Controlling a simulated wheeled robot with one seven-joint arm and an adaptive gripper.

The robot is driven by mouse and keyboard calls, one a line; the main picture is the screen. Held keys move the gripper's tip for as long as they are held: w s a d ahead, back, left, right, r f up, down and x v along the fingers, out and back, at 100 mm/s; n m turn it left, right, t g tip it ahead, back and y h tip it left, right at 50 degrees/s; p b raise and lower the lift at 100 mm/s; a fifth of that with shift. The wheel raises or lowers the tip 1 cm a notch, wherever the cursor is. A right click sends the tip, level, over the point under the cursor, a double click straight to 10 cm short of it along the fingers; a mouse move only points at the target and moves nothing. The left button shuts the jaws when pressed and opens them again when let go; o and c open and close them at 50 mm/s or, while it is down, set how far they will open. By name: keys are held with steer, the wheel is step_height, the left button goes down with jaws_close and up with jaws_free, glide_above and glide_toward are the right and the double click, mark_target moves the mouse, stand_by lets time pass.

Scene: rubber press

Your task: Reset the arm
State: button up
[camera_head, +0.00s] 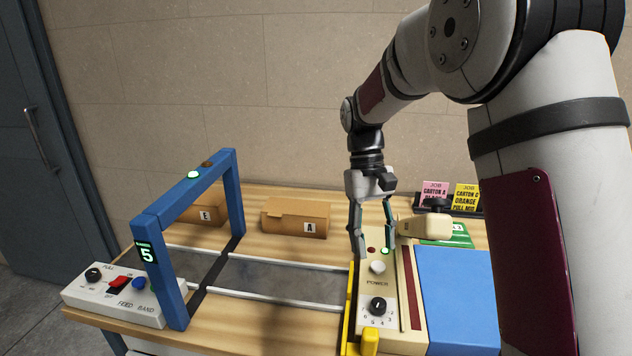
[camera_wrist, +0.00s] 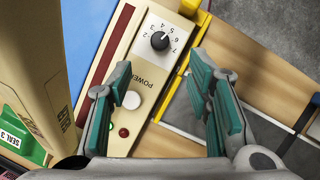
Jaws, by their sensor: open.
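My gripper (camera_head: 372,220) hangs from my arm above the cream control panel (camera_head: 393,312) of the press. In the wrist view my gripper (camera_wrist: 165,95) is open, with its two teal-padded fingers apart and nothing between them. Beyond the fingers in the wrist view lie the white power button (camera_wrist: 133,100), a red lamp (camera_wrist: 123,132) and the black numbered dial (camera_wrist: 160,40). In the head view a green lamp (camera_head: 384,251) glows beside the fingertips. I cannot tell whether the fingers touch the panel.
A blue arch (camera_head: 232,195) showing 5 spans the feed band (camera_head: 270,278). A feed control box (camera_head: 120,296) stands at left. Cartons E (camera_head: 200,212) and A (camera_head: 296,218) sit at the back. Job cards (camera_head: 465,197) stand behind the press. A blue block (camera_head: 457,298) lies right of the panel.

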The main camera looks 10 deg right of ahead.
steer(key=s+r+m+t, duration=0.1)
steer(key=s+r+t, duration=0.2)
steer(key=s+r, duration=0.35)
steer(key=s+r+t, duration=0.3)
steer(key=s+r, duration=0.1)
steer(key=s, duration=0.6)
steer(key=s+f+t, duration=0.1)
steer(key=s+t, duration=0.2)
steer(key=s, duration=0.4)
steer(key=shift+s+d+m+y, duration=0.15)
steer(key=shift+d+m+y, duration=0.15)
steer(key=shift+d+m, duration=0.1)
